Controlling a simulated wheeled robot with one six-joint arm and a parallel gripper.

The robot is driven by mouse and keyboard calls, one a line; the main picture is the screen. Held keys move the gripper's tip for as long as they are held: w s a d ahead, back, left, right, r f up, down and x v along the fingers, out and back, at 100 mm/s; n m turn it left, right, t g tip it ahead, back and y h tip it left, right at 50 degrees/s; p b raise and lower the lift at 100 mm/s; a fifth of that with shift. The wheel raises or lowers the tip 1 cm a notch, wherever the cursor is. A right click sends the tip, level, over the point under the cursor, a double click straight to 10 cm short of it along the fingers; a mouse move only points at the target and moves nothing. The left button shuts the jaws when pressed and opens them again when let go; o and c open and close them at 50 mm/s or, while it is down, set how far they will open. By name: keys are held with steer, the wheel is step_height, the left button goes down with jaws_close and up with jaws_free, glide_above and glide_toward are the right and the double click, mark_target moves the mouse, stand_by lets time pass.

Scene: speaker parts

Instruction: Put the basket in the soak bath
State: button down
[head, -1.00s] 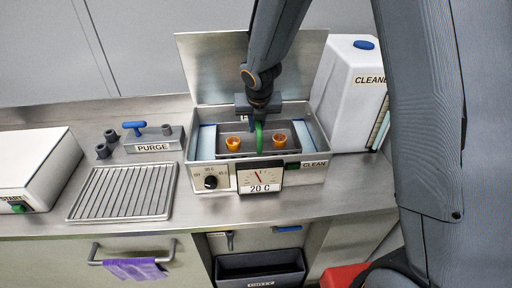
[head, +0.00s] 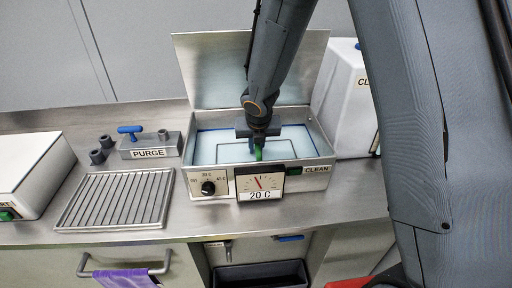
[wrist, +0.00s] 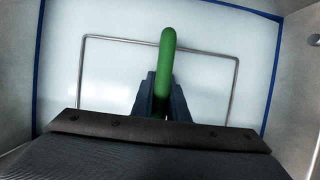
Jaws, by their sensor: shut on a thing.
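The soak bath is an open steel tank (head: 328,152) on the counter, holding pale, cloudy liquid (head: 204,152). My gripper (head: 259,148) is over the middle of the bath, shut on the green handle (head: 258,155) of the basket. In the wrist view the green handle (wrist: 167,62) stands between the fingers. A thin wire rectangle (wrist: 120,38) shows around it at the liquid, apparently the basket's rim. The basket's body and the orange cups are hidden; I cannot tell how deep they sit.
A lid (head: 215,75) stands raised behind the bath. A dial panel (head: 261,184) reading 20 C is on its front. A wire rack (head: 115,200) and PURGE block (head: 150,148) stand left. A white CLEAN container (head: 352,110) is at right.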

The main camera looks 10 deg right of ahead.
steer(key=c, duration=1.7)
jaws_free()
steer(key=shift+f, duration=0.1)
steer(key=shift+c, duration=0.2)
